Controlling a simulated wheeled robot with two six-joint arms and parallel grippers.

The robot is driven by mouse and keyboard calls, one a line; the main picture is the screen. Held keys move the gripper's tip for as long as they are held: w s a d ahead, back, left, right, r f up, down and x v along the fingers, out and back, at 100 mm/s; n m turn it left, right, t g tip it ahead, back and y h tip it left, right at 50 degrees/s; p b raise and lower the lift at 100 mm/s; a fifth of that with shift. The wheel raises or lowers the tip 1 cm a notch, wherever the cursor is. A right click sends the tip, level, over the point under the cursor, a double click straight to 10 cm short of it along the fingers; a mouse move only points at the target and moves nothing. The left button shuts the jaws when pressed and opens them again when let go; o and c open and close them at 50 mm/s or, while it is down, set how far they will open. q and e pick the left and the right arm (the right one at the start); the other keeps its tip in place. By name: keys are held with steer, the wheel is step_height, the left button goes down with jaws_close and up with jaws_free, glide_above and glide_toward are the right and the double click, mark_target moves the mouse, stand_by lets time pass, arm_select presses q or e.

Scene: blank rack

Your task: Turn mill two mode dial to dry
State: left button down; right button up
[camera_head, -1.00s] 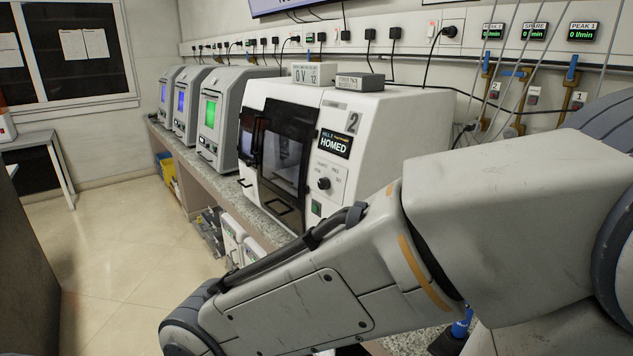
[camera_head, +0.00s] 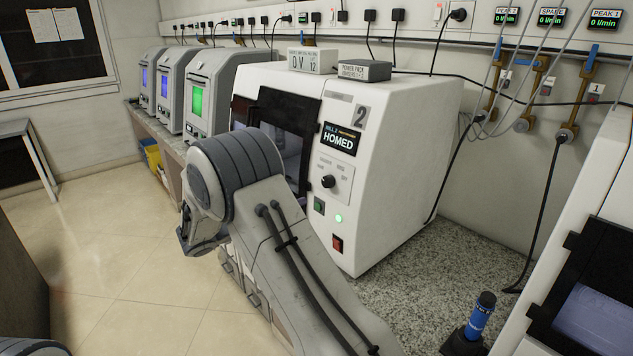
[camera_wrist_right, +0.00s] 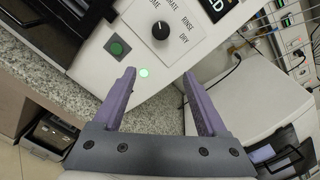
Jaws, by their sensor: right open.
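Mill two (camera_head: 400,150) is a white machine marked 2, its screen reading HOMED. Its black mode dial (camera_head: 329,181) sits on the front panel below the screen. In the right wrist view the dial (camera_wrist_right: 160,30) shows at the top, with RINSE and DRY printed to its right. Which label its white mark points to is too small to tell. My right gripper (camera_wrist_right: 158,85) is open and empty, its two purple fingers apart below the dial and not touching it. In the head view my right arm stands left of the dial. My left gripper is not in view.
A green button (camera_head: 319,205), a lit green lamp (camera_head: 338,218) and a red switch (camera_head: 337,243) are below the dial. Several grey machines stand in a row at left.

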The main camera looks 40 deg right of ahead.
mark_target(325, 183)
steer(key=w+d, duration=0.1)
steer(key=d, duration=0.2)
steer(key=w+d+n+h+p, duration=0.1)
steer(key=d, duration=0.3)
steer(key=w+d+n+p, duration=0.1)
steer(key=d, duration=0.3)
steer(key=shift+w+d+r, duration=0.2)
steer(key=shift+w+r, duration=0.05)
steer(key=shift+r, duration=0.1)
steer(key=shift+w+d+f+p, duration=0.1)
steer(key=shift+d+p, duration=0.25)
steer(key=shift+d, duration=0.3)
jaws_close()
